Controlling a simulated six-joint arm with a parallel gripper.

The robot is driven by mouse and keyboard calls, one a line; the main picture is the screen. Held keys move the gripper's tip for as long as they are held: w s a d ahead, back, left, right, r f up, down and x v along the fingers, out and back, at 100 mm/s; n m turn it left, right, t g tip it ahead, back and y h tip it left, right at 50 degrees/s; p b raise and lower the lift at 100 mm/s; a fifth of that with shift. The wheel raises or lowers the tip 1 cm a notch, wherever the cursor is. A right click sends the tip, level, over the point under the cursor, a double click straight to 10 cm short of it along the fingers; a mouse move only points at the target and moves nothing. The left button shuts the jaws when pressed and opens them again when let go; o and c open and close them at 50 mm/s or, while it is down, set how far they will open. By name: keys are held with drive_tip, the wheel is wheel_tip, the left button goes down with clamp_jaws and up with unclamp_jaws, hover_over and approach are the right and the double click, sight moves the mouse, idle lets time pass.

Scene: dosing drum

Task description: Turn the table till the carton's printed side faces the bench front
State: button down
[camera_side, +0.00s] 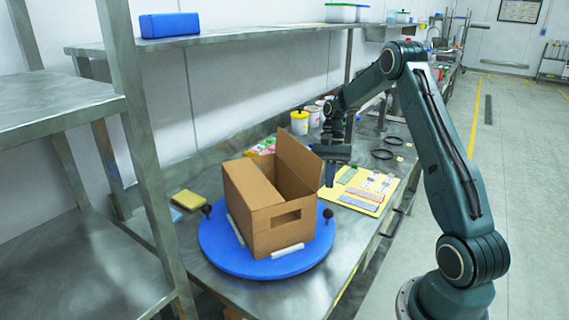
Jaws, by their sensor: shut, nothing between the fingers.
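An open brown carton (247,202) stands upright on a round blue turntable (225,255), with a flap raised at its right. I cannot make out print on the visible sides. White strips sit against the carton's base. Black knobs stand on the turntable's rim, one at the left (207,209) and one at the right (327,214). My gripper (330,181) is shut and empty, pointing down just right of the raised flap and above the right knob. I cannot tell whether it touches the flap.
A yellow board with colored strips (358,189) lies right of the carton. Sponges (187,200) lie at the left. Tubs (300,122) and black rings (382,154) are farther back. A metal shelf rack (145,150) stands at the left. The bench front is mostly clear.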

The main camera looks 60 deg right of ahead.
sight(331, 210)
drive_tip(key=x, duration=0.6)
drive_tip(key=shift+s+a+f, duration=0.1)
drive_tip(key=shift+a+f, duration=0.05)
drive_tip(key=shift+f, duration=0.2)
drive_tip(key=shift+s+a, duration=0.35)
drive_tip(key=shift+a, duration=0.4)
drive_tip(key=shift+s+a, duration=0.25)
drive_tip(key=shift+a, duration=0.25)
drive_tip(key=shift+s+a, duration=0.25)
drive_tip(key=shift+a, duration=0.3)
